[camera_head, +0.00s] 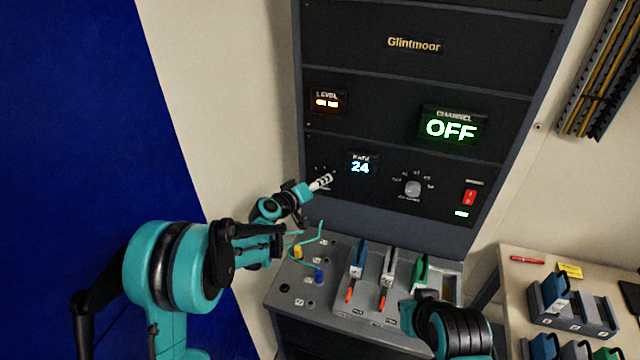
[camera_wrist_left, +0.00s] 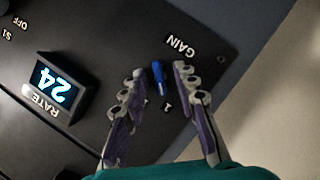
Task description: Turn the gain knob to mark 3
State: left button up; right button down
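The gain knob (camera_wrist_left: 158,75) is a small blue pointer knob on the black panel, below the upside-down GAIN label (camera_wrist_left: 181,46) in the left wrist view. My left gripper (camera_wrist_left: 159,72) is open, with one finger on each side of the knob and visible gaps between. A mark reading 1 shows near the knob; other marks are partly hidden by the fingers. In the head view my left gripper (camera_head: 321,182) reaches the lower left of the rack panel and covers most of the knob. My right arm shows at bottom centre, but its fingers cannot be made out.
The RATE display (camera_head: 361,165) reads 24, right of the gain knob. A grey channel knob (camera_head: 412,188) and a red switch (camera_head: 469,197) sit farther right. A sloped console (camera_head: 275,292) with jacks, cables and levers lies below. A side table (camera_head: 512,290) stands right.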

pick_arm(q)
grip_shut()
jog(key=shift+m, duration=0.3)
jog(key=m+t+y+b, duration=0.1)
jog(key=m+y, duration=0.1)
jog(key=m, duration=0.2)
jog(key=m+y+b, duration=0.2)
jog(key=m+y, duration=0.1)
jog(key=m, duration=0.1)
jog(key=d+m+t+y+b, duration=0.1)
jog(key=m+y+b, duration=0.1)
jog(key=m, duration=0.1)
jog(key=shift+s+m+t+y, duration=0.2)
jog(key=shift+m+t+y, duration=0.1)
jog(key=shift+m, duration=0.1)
dwell(0.5)
jog(key=shift+b, duration=0.3)
